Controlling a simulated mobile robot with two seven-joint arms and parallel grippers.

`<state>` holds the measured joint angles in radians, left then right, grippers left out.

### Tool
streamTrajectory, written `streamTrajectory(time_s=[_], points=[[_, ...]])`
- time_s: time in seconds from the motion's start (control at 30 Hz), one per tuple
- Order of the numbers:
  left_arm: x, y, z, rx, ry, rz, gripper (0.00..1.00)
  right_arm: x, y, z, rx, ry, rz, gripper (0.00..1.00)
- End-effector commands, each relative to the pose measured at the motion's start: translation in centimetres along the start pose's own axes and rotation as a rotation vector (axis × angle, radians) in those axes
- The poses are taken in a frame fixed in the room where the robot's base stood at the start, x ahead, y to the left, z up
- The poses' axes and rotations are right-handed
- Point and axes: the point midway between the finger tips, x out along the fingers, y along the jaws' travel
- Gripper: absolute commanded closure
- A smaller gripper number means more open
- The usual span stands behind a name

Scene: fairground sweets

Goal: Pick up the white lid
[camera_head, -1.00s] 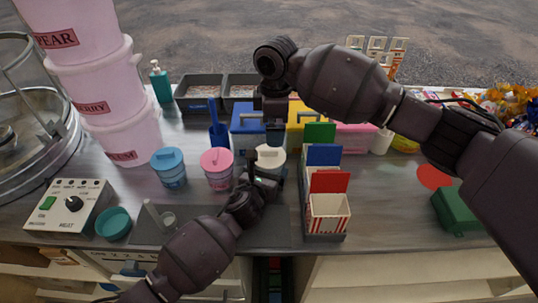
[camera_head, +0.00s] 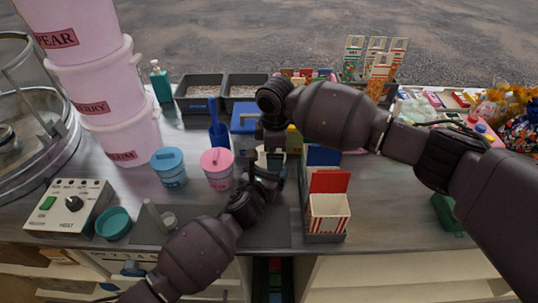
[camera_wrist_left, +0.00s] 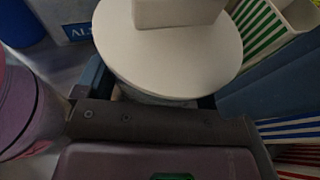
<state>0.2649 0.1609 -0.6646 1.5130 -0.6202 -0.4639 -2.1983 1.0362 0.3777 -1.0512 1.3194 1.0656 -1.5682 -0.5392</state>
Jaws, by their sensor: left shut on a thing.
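The white lid (camera_wrist_left: 168,48) is a round disc with a raised block handle, sitting on a tub whose body is mostly hidden beneath it. In the head view the lid (camera_head: 262,156) is largely covered by my arms. My left gripper (camera_head: 264,172) is shut on the tub, with its fingers at either side just below the lid. My right gripper (camera_head: 270,143) points down close above the lid; its fingertips are too dark and small to tell whether they are open or touch the handle.
A pink-lidded tub (camera_head: 217,167) and a blue-lidded tub (camera_head: 168,166) stand to the left. A rack with a striped popcorn box (camera_head: 328,212) stands close on the right. A blue box (camera_head: 243,118) and dark trays (camera_head: 197,92) are behind.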

Motion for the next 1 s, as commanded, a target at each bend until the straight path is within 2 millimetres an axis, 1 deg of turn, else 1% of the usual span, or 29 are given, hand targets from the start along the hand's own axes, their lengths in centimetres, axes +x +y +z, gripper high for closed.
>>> streamTrajectory(time_s=[0.03, 0.2, 0.4, 0.63, 0.73, 0.87, 1.0], points=[[0.0, -0.1, 0.3, 0.0, -0.005, -0.002, 0.25, 0.1, 0.0, 0.0, 0.0, 0.0, 0.0, 0.0], [0.0, -0.1, 0.3, 0.0, -0.005, -0.002, 0.25, 0.0, 0.0, 0.0, -0.001, 0.001, 0.001, 0.0], [0.0, -0.1, 0.3, 0.0, -0.005, -0.002, 0.25, 0.0, 0.0, 0.0, 0.0, 0.001, 0.0, 0.3], [0.0, -0.1, 0.3, 0.0, -0.005, -0.002, 0.25, -0.1, 0.0, 0.0, 0.0, 0.001, 0.001, 0.3], [0.0, -0.1, 0.3, 0.0, -0.005, -0.002, 0.25, -0.6, 0.0, 0.0, 0.0, 0.001, 0.001, 0.3], [0.0, -0.1, 0.3, 0.0, -0.005, -0.002, 0.25, -2.1, 0.0, -0.1, -0.001, 0.003, 0.002, 0.3], [0.0, -0.1, 0.3, 0.0, -0.005, -0.002, 0.25, -4.5, 0.0, -0.1, -0.002, 0.002, 0.003, 0.3]])
